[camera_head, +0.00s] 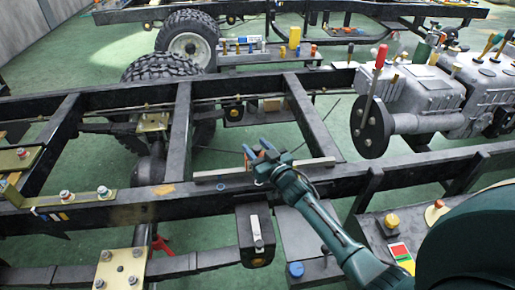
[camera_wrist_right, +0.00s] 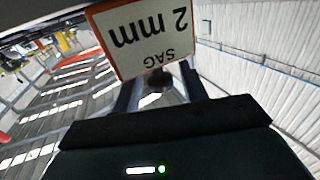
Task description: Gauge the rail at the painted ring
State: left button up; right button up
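The dark rail (camera_head: 120,212) of the chassis frame runs across the head view. A small yellow-orange mark (camera_head: 164,190) on it may be the painted ring. A pale straight strip (camera_head: 222,175) lies along the rail's top. My right gripper (camera_head: 258,152) is just above the rail near this strip, its fingers apart. A small reddish thing shows between them. In the right wrist view, an orange-edged white card (camera_wrist_right: 148,38) reads "SAG 2 mm" upside down and covers the fingertips. A dark thing lies between the fingers; whether it is gripped cannot be told. My left gripper is out of view.
A grey engine (camera_head: 410,90) with a round flange stands at the right. Cross members (camera_head: 312,118) span the frame. A wheel (camera_head: 187,44) is behind. Green floor shows between the rails.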

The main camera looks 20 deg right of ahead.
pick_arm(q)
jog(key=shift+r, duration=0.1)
pick_arm(e)
jog(key=s+d, duration=0.2)
jog(key=s, duration=1.1)
pick_arm(q)
jog(key=p, duration=0.2)
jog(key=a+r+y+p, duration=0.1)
jog(key=p, duration=0.1)
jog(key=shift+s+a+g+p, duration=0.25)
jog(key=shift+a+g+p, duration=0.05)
jog(key=shift+p, duration=0.1)
pick_arm(e)
jog(key=s+a+f+g, duration=0.2)
jog(key=s+a, duration=0.4)
jog(key=s, duration=0.3)
jog(key=s+a+f+n+g, duration=0.1)
jog(key=s+a+f+g, duration=0.1)
jog(key=s+a+g, duration=0.3)
jog(key=s, duration=0.3)
jog(key=shift+s+a+f+y, duration=0.2)
jog(key=shift+s+a+y, duration=0.1)
jog(key=shift+s+a, duration=0.05)
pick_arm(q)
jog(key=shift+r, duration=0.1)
